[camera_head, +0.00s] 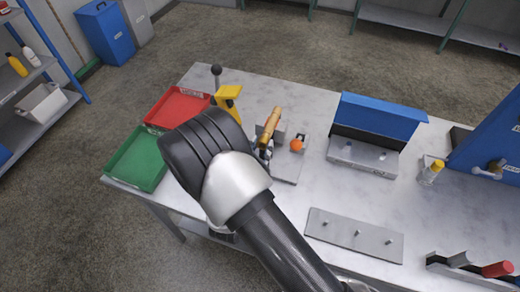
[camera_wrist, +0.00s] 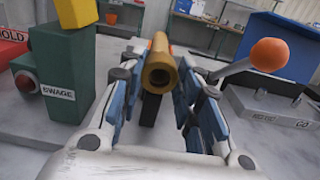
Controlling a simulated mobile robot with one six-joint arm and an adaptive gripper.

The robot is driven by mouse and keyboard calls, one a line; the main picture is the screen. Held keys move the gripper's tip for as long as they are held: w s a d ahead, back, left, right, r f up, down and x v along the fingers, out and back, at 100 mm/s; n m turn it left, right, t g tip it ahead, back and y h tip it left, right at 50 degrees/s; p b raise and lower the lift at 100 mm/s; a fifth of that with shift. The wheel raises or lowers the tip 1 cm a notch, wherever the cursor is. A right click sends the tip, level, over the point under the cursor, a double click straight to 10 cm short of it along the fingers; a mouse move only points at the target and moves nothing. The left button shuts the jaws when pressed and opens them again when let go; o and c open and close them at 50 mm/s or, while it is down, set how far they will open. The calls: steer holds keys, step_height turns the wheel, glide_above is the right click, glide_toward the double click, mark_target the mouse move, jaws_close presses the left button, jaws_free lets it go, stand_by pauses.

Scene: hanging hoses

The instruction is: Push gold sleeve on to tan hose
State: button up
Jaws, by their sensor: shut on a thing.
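A gold sleeve (camera_wrist: 160,72) sits between my gripper's blue-padded fingers (camera_wrist: 158,95) in the wrist view, its open round end facing the camera. My gripper is shut on it. In the head view my gripper (camera_head: 265,152) is mostly hidden behind my arm, and the gold and tan tubular piece (camera_head: 270,123) rises beyond it at a tilt. I cannot tell a separate tan hose from the sleeve; in the wrist view anything behind the sleeve is hidden.
A lever with an orange knob (camera_wrist: 269,55) stands close right of my fingers. The green swage station (camera_wrist: 62,85) with a yellow top is close left. Red (camera_head: 178,106) and green (camera_head: 137,158) trays, a blue-topped fixture (camera_head: 378,116) and a pegged plate (camera_head: 354,235) are on the table.

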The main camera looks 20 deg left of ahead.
steer(key=shift+w+r, duration=0.1)
steer(key=shift+w, duration=0.15)
steer(key=shift+c, duration=0.4)
steer(key=o, duration=1)
steer(key=shift+o, duration=0.2)
steer(key=s, duration=1.2)
steer(key=shift+a, duration=0.4)
steer(key=shift+w, duration=0.1)
